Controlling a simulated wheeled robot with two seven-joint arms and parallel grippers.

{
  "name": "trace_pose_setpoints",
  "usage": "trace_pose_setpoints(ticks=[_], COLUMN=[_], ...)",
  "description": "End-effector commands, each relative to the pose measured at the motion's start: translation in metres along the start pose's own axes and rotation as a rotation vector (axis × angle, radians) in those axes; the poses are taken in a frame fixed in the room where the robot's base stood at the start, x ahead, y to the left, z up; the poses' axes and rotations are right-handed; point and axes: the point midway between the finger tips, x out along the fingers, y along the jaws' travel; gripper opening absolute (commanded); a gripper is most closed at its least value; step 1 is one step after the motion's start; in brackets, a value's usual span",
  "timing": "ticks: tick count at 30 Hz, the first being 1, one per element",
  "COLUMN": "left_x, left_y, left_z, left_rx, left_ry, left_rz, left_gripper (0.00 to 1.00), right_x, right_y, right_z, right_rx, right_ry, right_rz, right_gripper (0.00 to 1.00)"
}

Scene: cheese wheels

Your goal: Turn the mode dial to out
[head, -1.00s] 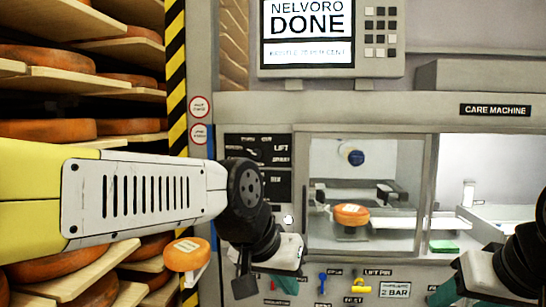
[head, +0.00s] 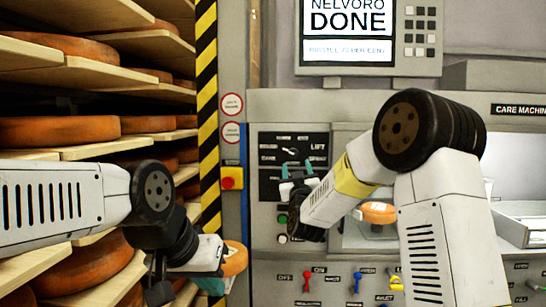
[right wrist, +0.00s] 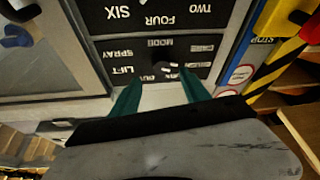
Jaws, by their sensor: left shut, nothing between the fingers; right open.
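The mode dial (right wrist: 164,67) is a dark knob on the black panel below the word MODE, which appears upside down in the right wrist view. Its pointer direction is too small to tell. My right gripper (right wrist: 160,76) is open, its teal fingers on either side of the dial and close to the panel; I cannot tell whether they touch it. My left gripper (head: 210,270) is shut and empty at the lower left, away from the panel.
An orange cheese wheel (head: 236,258) is beside my left gripper. Another cheese wheel (head: 378,212) sits inside the machine, partly behind my right arm. A red stop button (head: 232,178) is left of the panel. Wooden cheese shelves (head: 60,60) fill the left. The screen (head: 347,25) reads DONE.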

Motion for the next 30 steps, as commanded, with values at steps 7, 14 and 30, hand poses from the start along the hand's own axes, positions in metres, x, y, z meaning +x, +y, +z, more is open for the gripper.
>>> trace_pose_setpoints(ticks=[7, 14, 30], left_x=[0.000, 0.000, 0.000], left_y=[0.000, 0.000, 0.000], left_z=[0.000, 0.000, 0.000], left_rx=[0.000, 0.000, 0.000], left_ry=[0.000, 0.000, 0.000], left_rz=[0.000, 0.000, 0.000], left_gripper=[0.00, 0.00, 0.00], right_x=[0.023, 0.059, 0.079], right_y=[0.000, 0.000, 0.000], right_z=[-0.001, -0.001, -0.002], right_rx=[-0.005, -0.004, -0.004], right_ry=[0.020, 0.019, 0.017], right_rz=[0.015, 0.012, 0.011], right_gripper=[0.54, 0.54, 0.44])
